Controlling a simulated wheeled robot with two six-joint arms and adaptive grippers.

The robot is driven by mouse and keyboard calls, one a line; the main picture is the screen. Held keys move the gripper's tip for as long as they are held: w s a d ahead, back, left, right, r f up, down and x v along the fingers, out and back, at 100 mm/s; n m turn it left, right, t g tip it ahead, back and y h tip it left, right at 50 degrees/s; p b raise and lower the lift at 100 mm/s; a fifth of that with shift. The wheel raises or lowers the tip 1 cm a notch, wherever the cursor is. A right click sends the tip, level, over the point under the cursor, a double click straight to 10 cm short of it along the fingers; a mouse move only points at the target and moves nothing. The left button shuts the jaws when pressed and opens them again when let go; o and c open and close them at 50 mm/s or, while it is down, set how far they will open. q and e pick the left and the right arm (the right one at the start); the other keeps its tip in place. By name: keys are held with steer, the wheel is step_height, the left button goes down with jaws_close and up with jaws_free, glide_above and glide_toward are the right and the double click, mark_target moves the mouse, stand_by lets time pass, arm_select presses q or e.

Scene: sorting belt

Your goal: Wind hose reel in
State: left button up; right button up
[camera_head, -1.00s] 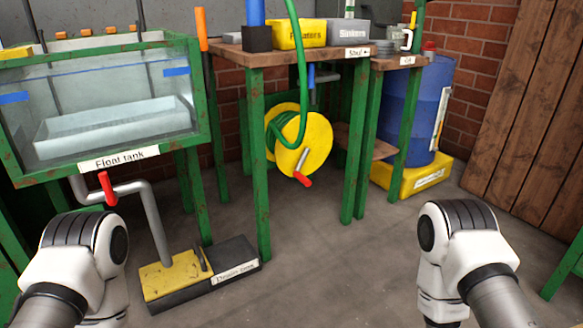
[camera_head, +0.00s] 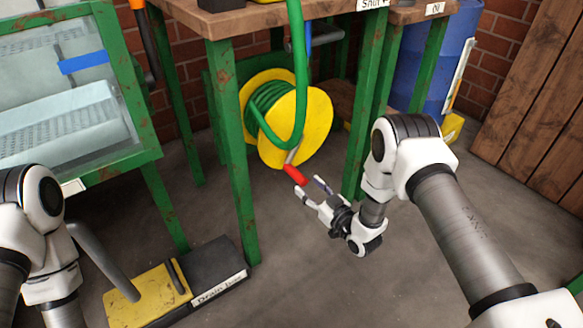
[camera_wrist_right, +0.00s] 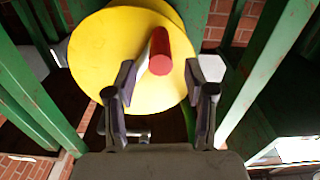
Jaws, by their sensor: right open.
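The hose reel (camera_head: 312,118) has yellow round discs with green hose (camera_head: 270,103) wound between them. It is mounted low under the wooden table. A grey crank with a red handle (camera_head: 295,175) sticks out from its front disc. My right gripper (camera_head: 311,189) is open just in front of the handle. In the right wrist view the yellow disc (camera_wrist_right: 100,60) fills the middle, and the red handle (camera_wrist_right: 160,52) shows just beyond and between the open fingertips (camera_wrist_right: 160,78). The fingers do not close on it. My left arm is at the lower left of the head view; its gripper is out of frame.
Green table legs (camera_head: 232,150) stand on both sides of the reel. A length of green hose (camera_head: 297,60) hangs down in front of it. The float tank (camera_head: 75,150) is at left, a blue barrel (camera_head: 425,60) behind at right.

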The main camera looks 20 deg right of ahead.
mark_target(296, 175)
steer(key=b+x, duration=0.1)
steer(key=x, duration=0.1)
steer(key=b+x, duration=0.1)
steer(key=x, duration=0.1)
steer(key=b+x, duration=0.1)
steer(key=x, duration=0.1)
steer(key=shift+w+f, duration=0.15)
steer(key=shift+f, duration=0.15)
steer(key=shift+w+a+r, duration=0.15)
steer(key=shift+w, duration=0.25)
jaws_close()
